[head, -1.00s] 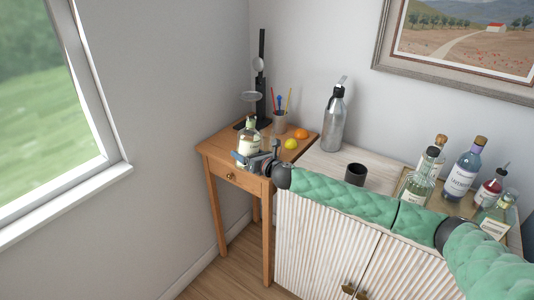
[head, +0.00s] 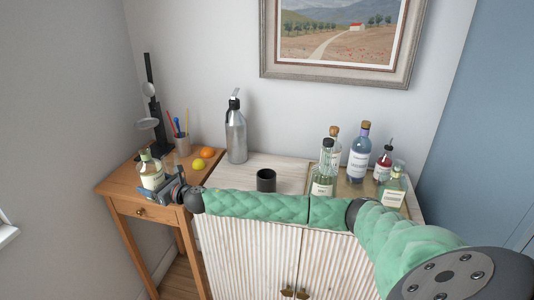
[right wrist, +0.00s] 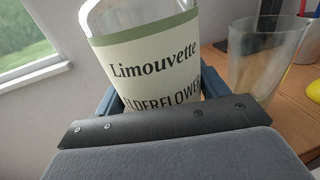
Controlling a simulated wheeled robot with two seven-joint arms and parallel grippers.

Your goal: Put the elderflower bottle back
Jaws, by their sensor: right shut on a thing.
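The elderflower bottle (head: 151,174), clear with a cream and green label, is upright at the small wooden side table (head: 120,187). My right gripper (head: 160,189) is shut on it, with the jaws around its lower part. In the right wrist view the bottle (right wrist: 150,62) fills the middle, its label reading "Limouvette Elderflower". I cannot tell whether its base touches the tabletop. A tray (head: 343,189) with several bottles stands on the white cabinet (head: 250,166) at the right. My left gripper is not in view.
An empty glass (right wrist: 262,62) stands close right of the bottle in the wrist view. A lemon (head: 198,164), an orange (head: 207,152) and a pencil cup (head: 183,146) are behind. A steel siphon (head: 236,135) and dark cup (head: 266,180) stand on the cabinet.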

